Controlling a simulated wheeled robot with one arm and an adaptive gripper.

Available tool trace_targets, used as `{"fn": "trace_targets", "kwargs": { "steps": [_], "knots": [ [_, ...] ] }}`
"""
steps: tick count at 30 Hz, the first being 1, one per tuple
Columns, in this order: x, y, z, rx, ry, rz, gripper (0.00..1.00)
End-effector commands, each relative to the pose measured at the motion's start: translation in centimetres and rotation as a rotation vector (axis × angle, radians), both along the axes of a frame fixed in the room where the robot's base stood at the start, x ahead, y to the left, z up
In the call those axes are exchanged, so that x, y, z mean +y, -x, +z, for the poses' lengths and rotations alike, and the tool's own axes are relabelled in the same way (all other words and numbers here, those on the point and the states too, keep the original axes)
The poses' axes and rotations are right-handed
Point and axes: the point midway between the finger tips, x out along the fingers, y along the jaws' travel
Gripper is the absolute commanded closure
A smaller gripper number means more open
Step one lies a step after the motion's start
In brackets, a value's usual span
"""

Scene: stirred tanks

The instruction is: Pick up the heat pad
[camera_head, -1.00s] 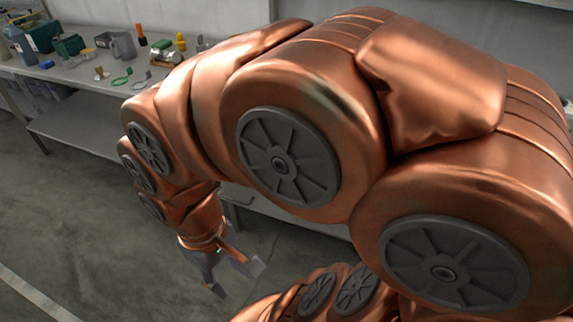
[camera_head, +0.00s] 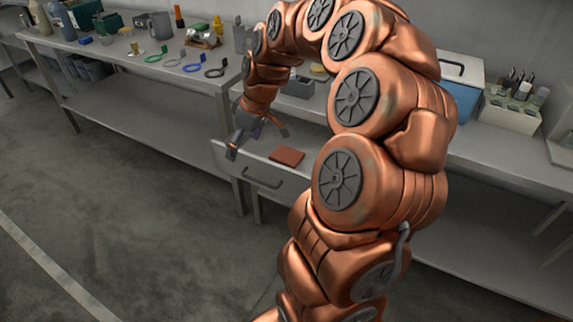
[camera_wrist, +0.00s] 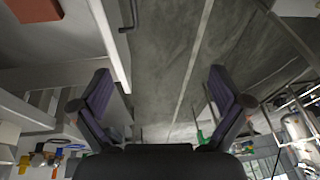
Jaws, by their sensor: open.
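The heat pad looks to be the flat reddish-brown block (camera_head: 287,156) lying in an open drawer (camera_head: 262,178) under the bench. It also shows in the wrist view, at the upper left corner (camera_wrist: 35,9). My gripper (camera_head: 243,150) hangs above the left front part of the drawer, to the left of the pad and apart from it. In the wrist view my gripper (camera_wrist: 160,105) has its two dark fingers spread wide with nothing between them.
The bench on the left (camera_head: 120,60) carries bottles, a grey mug (camera_head: 160,25) and several coloured rings. On the right bench stand a blue box with a pale lid (camera_head: 460,95) and a holder with small bottles (camera_head: 512,108). The floor in front (camera_head: 110,220) is clear.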

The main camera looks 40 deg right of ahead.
Motion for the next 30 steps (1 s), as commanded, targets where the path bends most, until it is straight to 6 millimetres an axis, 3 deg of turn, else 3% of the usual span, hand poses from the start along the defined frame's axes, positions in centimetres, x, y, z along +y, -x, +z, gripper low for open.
{"fn": "trace_targets", "kwargs": {
  "steps": [1, 6, 9, 12, 17, 30],
  "knots": [
    [-2.8, -0.7, -2.1, -0.019, -0.001, -0.016, 0.0],
    [-11.3, -1.7, -5.8, -0.085, 0.029, -0.051, 0.0],
    [-15.3, -1.3, -7.7, -0.106, 0.049, -0.07, 0.0],
    [-17.9, -0.9, -8.8, -0.12, 0.067, -0.084, 0.0],
    [-19.7, -0.6, -9.8, -0.129, 0.081, -0.093, 0.0],
    [-19.5, -1.8, -12.8, -0.126, 0.08, -0.092, 0.0]
  ]
}}
